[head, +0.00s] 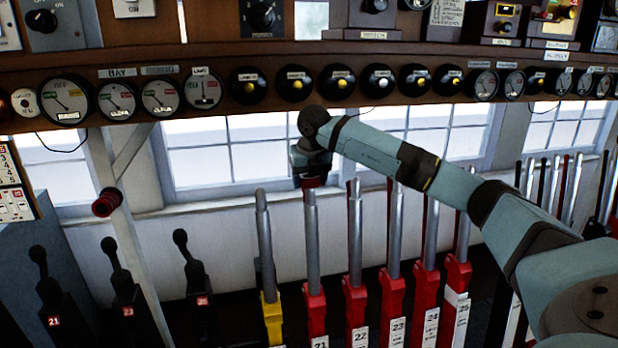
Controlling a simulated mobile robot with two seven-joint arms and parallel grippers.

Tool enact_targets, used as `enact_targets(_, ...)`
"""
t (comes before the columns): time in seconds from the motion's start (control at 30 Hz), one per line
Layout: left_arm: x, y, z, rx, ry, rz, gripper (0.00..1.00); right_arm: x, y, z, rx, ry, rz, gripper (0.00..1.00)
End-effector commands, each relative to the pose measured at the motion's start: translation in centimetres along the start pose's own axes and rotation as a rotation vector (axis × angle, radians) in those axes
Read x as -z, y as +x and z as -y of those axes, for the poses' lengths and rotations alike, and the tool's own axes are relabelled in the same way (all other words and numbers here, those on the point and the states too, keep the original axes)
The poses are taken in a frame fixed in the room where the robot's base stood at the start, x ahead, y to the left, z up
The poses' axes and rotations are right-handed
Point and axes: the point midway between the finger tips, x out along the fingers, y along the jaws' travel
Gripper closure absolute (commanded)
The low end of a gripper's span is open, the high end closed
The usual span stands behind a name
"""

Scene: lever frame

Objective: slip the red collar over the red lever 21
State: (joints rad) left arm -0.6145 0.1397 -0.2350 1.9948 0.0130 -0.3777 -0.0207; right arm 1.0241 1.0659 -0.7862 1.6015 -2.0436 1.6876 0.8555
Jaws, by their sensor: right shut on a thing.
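Red lever 21 (312,245) stands upright in the frame, with a bare silver handle above a red lower part and a white 21 label. My right gripper (311,172) is above its top, pointing down and shut on the red collar (312,182). Only a thin red band of the collar shows under the gripper, in line with the top of the lever. I cannot tell whether the collar is around the handle's tip or just above it. The fingertips are small and dark. My left gripper is not in view.
A yellow lever (265,245) stands close left of lever 21; red lever 22 (355,245) and several others stand close right. Red rings (107,203) hang on a post at left. Short black levers (117,270) stand at lower left. A gauge shelf (330,88) runs above.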

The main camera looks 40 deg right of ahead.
Motion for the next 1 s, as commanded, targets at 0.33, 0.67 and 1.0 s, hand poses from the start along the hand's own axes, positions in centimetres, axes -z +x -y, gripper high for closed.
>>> enact_targets(0.33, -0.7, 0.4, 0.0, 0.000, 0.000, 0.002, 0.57, 0.5, 1.0, 0.0, 0.000, 0.000, 0.000, 0.61)
enact_targets(0.67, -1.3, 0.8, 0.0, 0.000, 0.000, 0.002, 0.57, 0.9, 1.9, 0.0, 0.000, -0.001, 0.001, 0.61)
enact_targets(1.0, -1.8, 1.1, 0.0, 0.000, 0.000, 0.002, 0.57, 1.4, 2.8, 0.0, 0.000, -0.001, 0.000, 0.61)
